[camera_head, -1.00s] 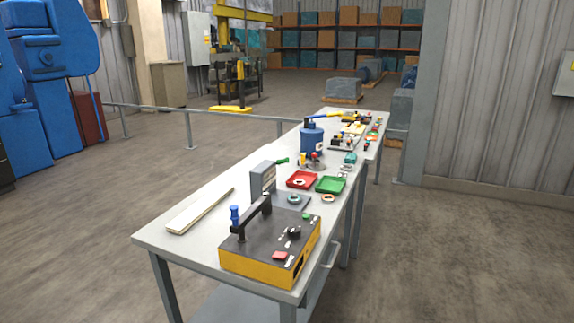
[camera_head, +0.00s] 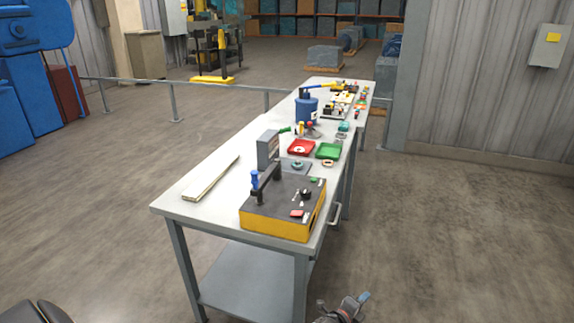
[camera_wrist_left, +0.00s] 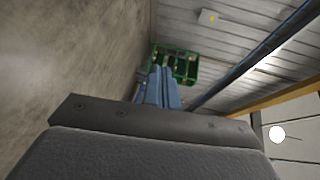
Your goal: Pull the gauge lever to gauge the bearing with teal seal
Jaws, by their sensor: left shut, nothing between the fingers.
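The gauge is a grey upright box (camera_head: 268,149) on the near half of the long table. A green-tipped lever (camera_head: 285,130) sticks out near its top, toward the right. A ring that looks teal in its middle (camera_head: 298,165) lies on the grey plate at the gauge's foot; it is small in view. My left gripper (camera_head: 362,297) is low at the bottom edge of the head view, in front of the table and well away from the gauge. Its blue fingers (camera_wrist_left: 160,88) are together and empty in the left wrist view. My right gripper is not in view.
A yellow-and-black box (camera_head: 282,208) with a blue-knobbed lever stands at the table's near end, before the gauge. A red tray (camera_head: 290,152), a green tray (camera_head: 328,156) and an orange ring (camera_head: 327,164) lie beyond. A pale plank (camera_head: 210,178) lies left. Floor at right is clear.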

